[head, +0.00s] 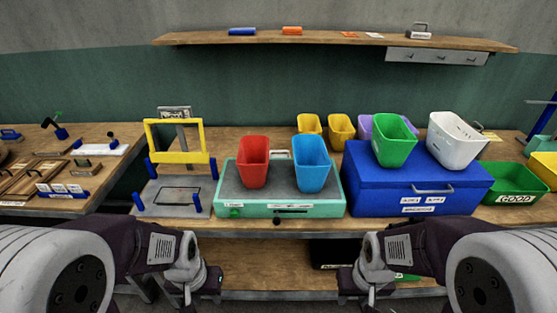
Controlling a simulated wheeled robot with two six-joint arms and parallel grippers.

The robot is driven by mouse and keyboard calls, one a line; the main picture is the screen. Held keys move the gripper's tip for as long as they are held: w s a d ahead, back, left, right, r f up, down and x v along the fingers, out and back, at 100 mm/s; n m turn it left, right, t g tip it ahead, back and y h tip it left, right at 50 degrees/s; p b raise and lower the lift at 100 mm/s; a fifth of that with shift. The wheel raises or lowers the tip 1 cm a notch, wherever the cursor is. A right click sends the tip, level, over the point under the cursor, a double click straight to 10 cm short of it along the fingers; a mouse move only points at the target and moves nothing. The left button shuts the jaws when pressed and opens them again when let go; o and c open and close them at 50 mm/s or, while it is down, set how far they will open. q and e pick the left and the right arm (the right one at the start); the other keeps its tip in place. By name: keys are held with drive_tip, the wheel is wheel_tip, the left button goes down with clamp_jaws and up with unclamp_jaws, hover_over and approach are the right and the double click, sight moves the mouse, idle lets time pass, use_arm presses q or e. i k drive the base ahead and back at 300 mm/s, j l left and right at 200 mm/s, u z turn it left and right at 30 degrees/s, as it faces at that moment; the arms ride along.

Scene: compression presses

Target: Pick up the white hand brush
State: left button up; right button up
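I cannot make out a white hand brush for certain. A low white piece (99,149) with a dark knob lies on the left table and may be it, but it is too small to tell. My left gripper (204,289) is low in front of the middle bench, beside the gap between the tables. My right gripper (359,289) is low in front of the same bench, right of centre. Both are far from the white piece and appear empty. Their fingers are partly hidden, so I cannot tell how wide they stand.
The left table (85,200) also holds a blue-handled tool (61,132) and wooden trays. On the bench are a yellow-framed press (176,157), a green-edged grey box (280,208) bearing red (253,162) and blue (311,164) bins, and a blue case (415,188). A shelf (335,40) hangs behind.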

sight(280, 155)
drive_tip(key=i+j+z, duration=0.15)
drive_tip(key=j+z, duration=1.2)
drive_tip(key=j, duration=0.15)
drive_tip(key=k+j+z, duration=0.1)
drive_tip(key=j+z, duration=0.35)
